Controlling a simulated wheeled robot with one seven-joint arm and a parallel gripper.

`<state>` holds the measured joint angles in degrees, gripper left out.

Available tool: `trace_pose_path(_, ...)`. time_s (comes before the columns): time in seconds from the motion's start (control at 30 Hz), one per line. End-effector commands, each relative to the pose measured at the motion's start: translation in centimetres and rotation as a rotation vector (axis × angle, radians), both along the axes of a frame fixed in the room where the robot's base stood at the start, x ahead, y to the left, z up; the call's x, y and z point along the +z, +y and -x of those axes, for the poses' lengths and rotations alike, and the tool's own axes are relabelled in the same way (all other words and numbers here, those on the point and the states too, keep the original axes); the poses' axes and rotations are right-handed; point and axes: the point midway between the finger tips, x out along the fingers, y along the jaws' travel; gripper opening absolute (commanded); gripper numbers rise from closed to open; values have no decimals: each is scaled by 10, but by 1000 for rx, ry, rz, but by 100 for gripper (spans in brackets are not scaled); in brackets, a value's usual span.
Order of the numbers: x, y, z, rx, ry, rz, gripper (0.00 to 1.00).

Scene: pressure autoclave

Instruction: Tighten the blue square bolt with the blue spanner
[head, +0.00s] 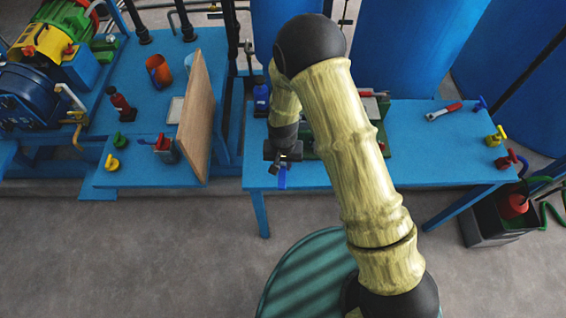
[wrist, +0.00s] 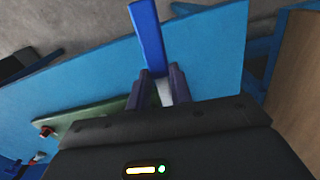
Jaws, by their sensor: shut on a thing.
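My gripper (head: 283,158) is shut on the blue spanner (head: 282,179), near the front left edge of the right-hand blue table. In the wrist view the two dark fingers (wrist: 161,88) close around the blue spanner (wrist: 148,36), which sticks out past the fingertips. I cannot make out the blue square bolt for certain. A small blue handle-like piece (head: 480,103) stands at the table's back right, but I cannot tell what it is.
An upright wooden board (head: 196,115) stands left of my gripper. Large blue tanks (head: 410,50) stand behind.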

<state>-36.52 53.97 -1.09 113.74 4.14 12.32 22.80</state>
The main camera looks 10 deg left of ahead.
Motion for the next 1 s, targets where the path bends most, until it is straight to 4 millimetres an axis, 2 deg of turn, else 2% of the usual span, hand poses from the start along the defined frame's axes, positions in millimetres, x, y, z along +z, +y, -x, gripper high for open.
trace_pose_path(1.0,-16,0,0,0,0,0,0)
